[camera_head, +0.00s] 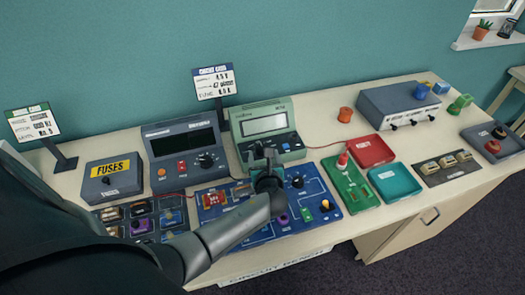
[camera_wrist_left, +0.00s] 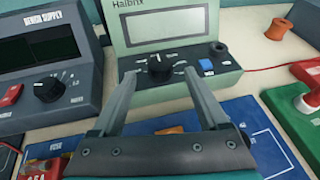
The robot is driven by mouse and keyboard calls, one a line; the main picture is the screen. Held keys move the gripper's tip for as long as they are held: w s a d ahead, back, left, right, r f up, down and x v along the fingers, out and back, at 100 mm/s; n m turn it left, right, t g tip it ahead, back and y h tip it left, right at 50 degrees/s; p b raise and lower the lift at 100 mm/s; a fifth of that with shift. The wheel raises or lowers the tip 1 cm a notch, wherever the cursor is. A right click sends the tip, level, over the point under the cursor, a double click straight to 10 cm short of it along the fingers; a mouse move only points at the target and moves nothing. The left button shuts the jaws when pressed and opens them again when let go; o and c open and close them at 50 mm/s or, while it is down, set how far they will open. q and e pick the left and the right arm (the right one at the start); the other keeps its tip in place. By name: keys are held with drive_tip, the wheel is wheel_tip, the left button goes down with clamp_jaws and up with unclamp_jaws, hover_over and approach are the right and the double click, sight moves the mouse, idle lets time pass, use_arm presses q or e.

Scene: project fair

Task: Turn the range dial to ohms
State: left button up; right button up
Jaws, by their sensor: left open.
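The green meter (camera_head: 287,106) stands at the back of the table, its blank screen facing me. It also shows in the left wrist view (camera_wrist_left: 122,42), with a black range dial (camera_wrist_left: 160,67) below the screen. The dial has a pale mark near its top; the labels around it are too small to read. My left gripper (camera_head: 263,155) is in front of the meter and hides the dial in the head view. In the wrist view the left gripper (camera_wrist_left: 159,80) is open and empty, its fingers either side of the dial with gaps. My right gripper is not in view.
A grey bench supply (camera_head: 184,150) with its own black knob stands left of the meter. A blue circuit board (camera_head: 330,199) lies below my gripper. A green board (camera_head: 350,187) and trays are to the right. A blue button (camera_wrist_left: 206,66) sits right of the dial.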

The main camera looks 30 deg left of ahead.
sight(262, 148)
use_arm(q)
drive_tip(key=shift+b+x, duration=0.7)
drive_tip(key=shift+x, duration=1.95)
clamp_jaws()
